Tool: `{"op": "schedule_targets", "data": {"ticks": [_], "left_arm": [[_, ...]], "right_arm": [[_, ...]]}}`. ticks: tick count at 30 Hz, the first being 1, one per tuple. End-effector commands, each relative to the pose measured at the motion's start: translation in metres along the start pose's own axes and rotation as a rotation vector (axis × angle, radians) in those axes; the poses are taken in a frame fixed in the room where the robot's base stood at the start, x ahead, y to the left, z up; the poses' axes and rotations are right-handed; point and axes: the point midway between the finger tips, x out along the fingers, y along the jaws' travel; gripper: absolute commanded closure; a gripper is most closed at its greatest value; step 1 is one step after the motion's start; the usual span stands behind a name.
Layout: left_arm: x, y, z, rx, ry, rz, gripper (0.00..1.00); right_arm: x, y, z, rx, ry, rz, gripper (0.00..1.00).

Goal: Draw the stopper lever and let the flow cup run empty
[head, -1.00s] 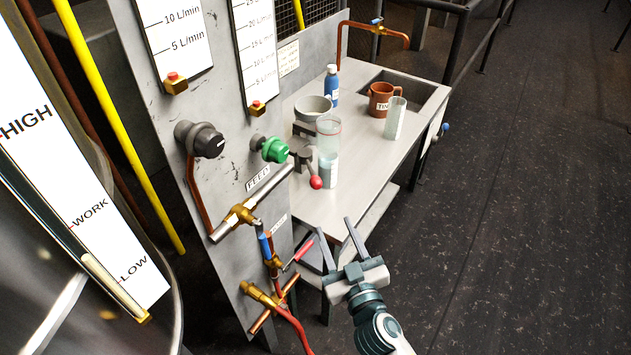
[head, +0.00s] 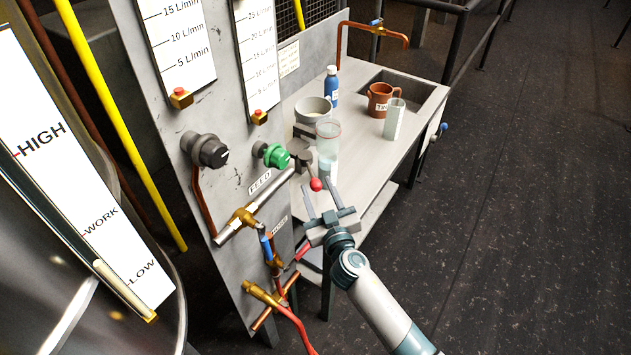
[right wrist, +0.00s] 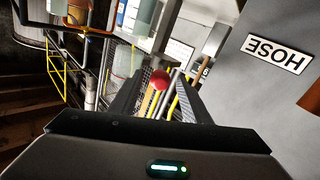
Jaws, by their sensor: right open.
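The flow cup (head: 327,128) is a clear cup with a reddish rim line, held at the bench's near-left end. Pale liquid seems to show in and below it; a clear vessel (head: 328,166) stands underneath. The stopper lever's red ball knob (head: 316,184) hangs on a dark arm beside the cup. My right gripper (head: 318,187) is open, fingers pointing at the knob. In the right wrist view the knob (right wrist: 160,79) appears between the open fingers (right wrist: 156,65); I see no contact, and its distance is hard to judge. My left gripper is not in view.
The panel with a green knob (head: 275,156), FEED pipe (head: 268,192) and HOSE valve stands left. Floor to the right is clear.

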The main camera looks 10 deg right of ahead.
Motion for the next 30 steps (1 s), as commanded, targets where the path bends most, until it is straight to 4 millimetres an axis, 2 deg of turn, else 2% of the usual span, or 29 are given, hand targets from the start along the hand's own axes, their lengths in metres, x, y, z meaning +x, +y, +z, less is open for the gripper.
{"op": "schedule_targets", "data": {"ticks": [3, 7, 18, 20, 24, 30], "left_arm": [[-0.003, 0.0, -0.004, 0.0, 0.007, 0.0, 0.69], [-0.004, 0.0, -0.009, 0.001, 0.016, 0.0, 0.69], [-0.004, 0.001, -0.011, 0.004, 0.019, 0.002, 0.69], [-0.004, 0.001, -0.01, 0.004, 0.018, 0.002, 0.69], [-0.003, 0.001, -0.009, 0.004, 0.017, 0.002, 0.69], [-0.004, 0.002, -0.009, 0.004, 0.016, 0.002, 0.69]], "right_arm": [[0.015, 0.0, -0.001, 0.0, 0.001, 0.001, 0.57], [0.024, 0.0, -0.001, -0.001, 0.0, 0.0, 0.57], [0.027, -0.001, 0.0, 0.0, 0.0, 0.0, 0.57], [0.027, 0.0, 0.0, 0.0, 0.0, 0.0, 0.69], [0.026, 0.0, 0.0, 0.0, 0.0, 0.0, 1.0], [0.026, 0.001, 0.0, -0.001, 0.0, -0.002, 1.0]]}}
